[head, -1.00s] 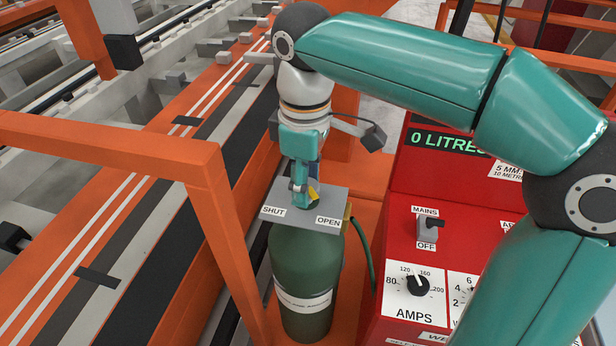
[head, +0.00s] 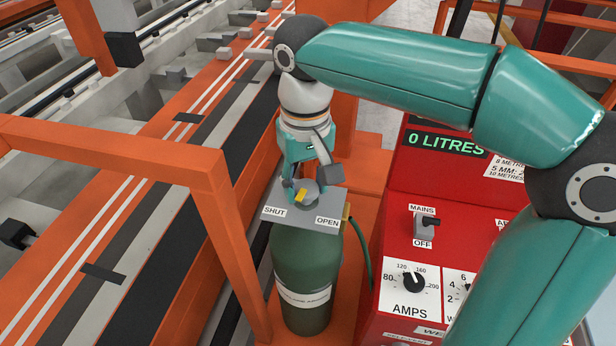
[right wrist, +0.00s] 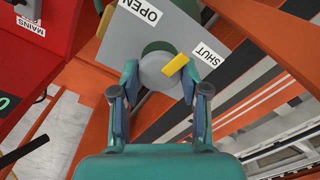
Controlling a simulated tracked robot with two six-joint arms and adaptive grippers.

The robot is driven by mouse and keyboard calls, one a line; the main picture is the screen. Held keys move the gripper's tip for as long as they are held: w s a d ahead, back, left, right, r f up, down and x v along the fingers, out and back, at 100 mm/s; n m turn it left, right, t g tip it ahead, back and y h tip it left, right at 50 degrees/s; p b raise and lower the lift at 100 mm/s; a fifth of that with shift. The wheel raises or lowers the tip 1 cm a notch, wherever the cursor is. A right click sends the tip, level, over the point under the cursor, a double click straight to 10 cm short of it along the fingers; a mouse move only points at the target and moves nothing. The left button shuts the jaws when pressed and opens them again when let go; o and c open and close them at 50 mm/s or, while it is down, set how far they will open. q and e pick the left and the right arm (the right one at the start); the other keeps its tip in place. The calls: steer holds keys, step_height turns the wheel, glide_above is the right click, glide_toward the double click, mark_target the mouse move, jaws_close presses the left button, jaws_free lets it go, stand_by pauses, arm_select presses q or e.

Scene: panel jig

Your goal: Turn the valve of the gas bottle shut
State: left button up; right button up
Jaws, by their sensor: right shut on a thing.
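The green gas bottle (head: 300,262) stands upright with a grey plate (head: 283,193) on top, marked SHUT at left and OPEN at right. The valve is a round grey knob (right wrist: 155,72) with a yellow pointer (right wrist: 175,65). The pointer is turned toward the SHUT side in the right wrist view. In the head view the yellow pointer (head: 301,195) shows at the plate's front, below my fingers. My right gripper (head: 305,187) is shut on the knob from above, one finger on each side. It also shows in the right wrist view (right wrist: 160,82). My left gripper is out of view.
A red machine (head: 395,249) with dials, a MAINS switch and a display reading 0 LITRES stands right of the bottle. A green hose (head: 362,250) runs between them. An orange frame (head: 205,175) stands close at left.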

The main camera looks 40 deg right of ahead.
mark_target(306, 187)
steer(key=m, duration=0.3)
steer(key=shift+w+r+m, duration=0.1)
steer(key=shift+m, duration=0.3)
steer(key=shift+m+p, duration=0.4)
steer(key=shift+m, duration=1.4)
steer(key=o, duration=1.1)
steer(key=shift+o, duration=0.2)
step_height(306, 187, up, 12)
steer(key=shift+f, duration=0.2)
